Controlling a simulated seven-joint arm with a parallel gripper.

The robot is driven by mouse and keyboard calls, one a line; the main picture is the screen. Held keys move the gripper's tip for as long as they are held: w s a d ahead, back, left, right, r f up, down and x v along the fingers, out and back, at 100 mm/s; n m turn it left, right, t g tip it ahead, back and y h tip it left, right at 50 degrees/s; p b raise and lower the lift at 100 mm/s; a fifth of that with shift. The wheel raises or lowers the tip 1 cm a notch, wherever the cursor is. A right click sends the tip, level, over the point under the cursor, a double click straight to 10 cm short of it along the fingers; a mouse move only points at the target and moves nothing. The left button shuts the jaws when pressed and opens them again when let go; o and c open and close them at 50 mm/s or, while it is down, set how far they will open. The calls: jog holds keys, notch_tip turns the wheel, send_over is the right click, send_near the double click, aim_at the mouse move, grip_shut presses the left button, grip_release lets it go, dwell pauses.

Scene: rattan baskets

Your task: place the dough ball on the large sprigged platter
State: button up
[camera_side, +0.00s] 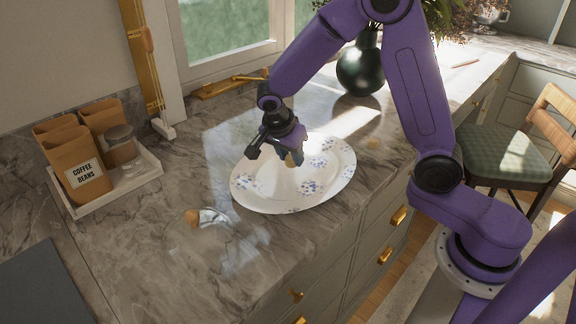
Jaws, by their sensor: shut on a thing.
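The large sprigged platter (270,190) is an oval white dish with blue floral sprigs, lying flat on the marble counter. My gripper (290,156) is over the upper middle part of the platter, pointing down. It is shut on a small pale yellow lump, the dough ball (292,159), which is partly hidden by the fingers. I cannot tell whether the dough ball touches the platter or hangs just above it.
A small orange-brown ball (192,216) lies beside a shiny item (213,217) left of the platter. A small tan piece (373,143) lies to its right. A white tray (112,192) holds coffee bags and a jar. A dark green vase (360,72) stands behind. The front-left counter is clear.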

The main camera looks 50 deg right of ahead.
aim_at(288, 166)
jog(key=shift+w+f, duration=0.35)
jog(key=shift+f, duration=1.65)
jog(key=shift+f, duration=0.15)
jog(key=o, duration=0.6)
jog(key=shift+o, duration=0.2)
jog(key=w+v, duration=0.1)
jog(key=v, duration=1.1)
jog(key=s+d+n+y, duration=0.3)
jog(key=s+n+y, duration=0.2)
jog(key=s+n, duration=2.3)
jog(key=shift+s+g, duration=0.3)
jog(key=shift+s, duration=0.6)
